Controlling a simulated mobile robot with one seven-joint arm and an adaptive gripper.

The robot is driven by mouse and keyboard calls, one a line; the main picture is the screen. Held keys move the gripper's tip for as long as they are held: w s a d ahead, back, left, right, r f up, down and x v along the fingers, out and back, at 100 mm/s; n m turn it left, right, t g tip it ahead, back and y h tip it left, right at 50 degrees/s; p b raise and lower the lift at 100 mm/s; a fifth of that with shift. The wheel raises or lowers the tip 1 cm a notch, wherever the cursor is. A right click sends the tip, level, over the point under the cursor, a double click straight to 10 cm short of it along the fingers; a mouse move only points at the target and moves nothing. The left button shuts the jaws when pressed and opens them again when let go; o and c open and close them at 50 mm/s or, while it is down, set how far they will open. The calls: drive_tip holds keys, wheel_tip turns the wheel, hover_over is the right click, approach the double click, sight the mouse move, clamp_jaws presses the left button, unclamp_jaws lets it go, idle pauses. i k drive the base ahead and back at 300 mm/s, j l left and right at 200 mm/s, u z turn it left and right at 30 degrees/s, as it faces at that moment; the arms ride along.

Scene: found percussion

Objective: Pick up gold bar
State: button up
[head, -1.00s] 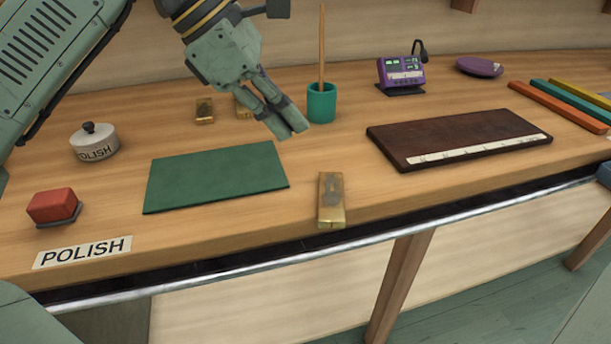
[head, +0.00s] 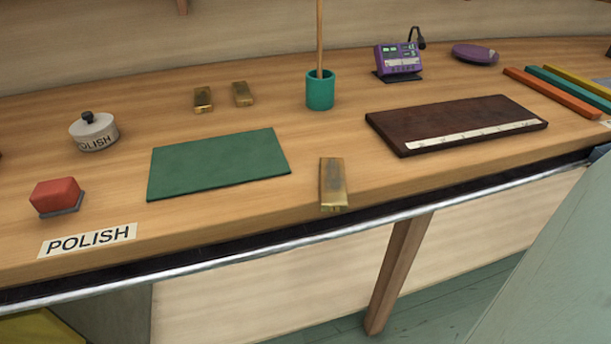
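Three gold bars lie on the wooden counter. One gold bar (head: 332,184), with a dull grey patch on top, lies near the front edge, right of the green mat. A second gold bar (head: 203,99) and a third gold bar (head: 243,94) lie side by side behind the mat, left of the teal cup. All three are fully visible with nothing touching them. My gripper is not in view.
The green mat (head: 219,164) and a dark brown board (head: 455,124) flank the front bar. A teal cup (head: 320,91) with a tall stick stands behind. A polish pot (head: 93,132) and red block (head: 56,195) are at left; a purple device (head: 398,60) stands at back.

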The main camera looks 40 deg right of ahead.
sight(334, 181)
drive_tip(key=l+u, duration=0.15)
drive_tip(key=u, duration=0.35)
drive_tip(key=l+u, duration=0.15)
drive_tip(key=u, duration=0.35)
drive_tip(key=k+l, duration=0.2)
drive_tip(key=l, duration=0.2)
drive_tip(key=k+l, duration=0.2)
drive_tip(key=l, duration=0.15)
drive_tip(key=k+l, duration=0.2)
drive_tip(key=l, duration=0.2)
drive_tip(key=k+l, duration=0.2)
drive_tip(key=l, duration=0.2)
